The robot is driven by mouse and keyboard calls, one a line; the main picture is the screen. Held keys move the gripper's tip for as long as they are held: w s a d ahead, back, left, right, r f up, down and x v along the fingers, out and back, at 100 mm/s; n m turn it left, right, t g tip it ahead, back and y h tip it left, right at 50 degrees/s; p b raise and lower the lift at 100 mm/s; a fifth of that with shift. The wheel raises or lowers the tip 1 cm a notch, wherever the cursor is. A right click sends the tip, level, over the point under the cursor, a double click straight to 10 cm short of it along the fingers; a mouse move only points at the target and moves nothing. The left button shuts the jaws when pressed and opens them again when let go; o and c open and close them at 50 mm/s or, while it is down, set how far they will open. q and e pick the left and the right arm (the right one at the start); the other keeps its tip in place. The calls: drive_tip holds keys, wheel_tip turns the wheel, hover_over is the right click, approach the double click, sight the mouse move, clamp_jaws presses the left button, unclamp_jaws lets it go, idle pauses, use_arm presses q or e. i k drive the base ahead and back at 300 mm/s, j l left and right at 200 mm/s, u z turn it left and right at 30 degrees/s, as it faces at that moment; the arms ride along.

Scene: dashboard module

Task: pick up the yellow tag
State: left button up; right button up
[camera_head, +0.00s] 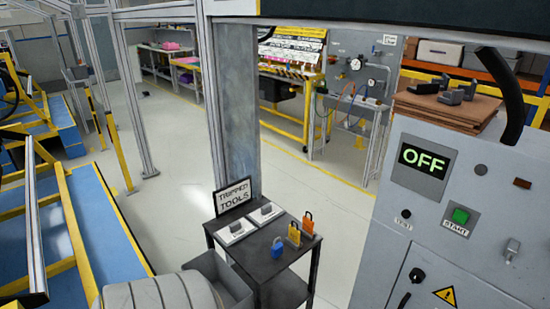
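The yellow tag (294,236) stands upright on the dark top of a small cart (262,242), near its right side. It is shaped like a padlock with a loop on top. An orange tag (308,223) stands just behind it to the right, and a blue tag (277,248) stands in front of it to the left. Neither of my grippers shows in the head view.
Two white plates with dark pieces (236,230) (265,212) lie on the cart, before a lettered sign (233,195). A grey bin (222,280) adjoins the cart's left. A grey control cabinet (400,245) with an OFF display stands right. A metal post (238,110) rises behind.

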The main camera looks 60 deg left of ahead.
sight(294, 235)
drive_tip(key=u, duration=1.7)
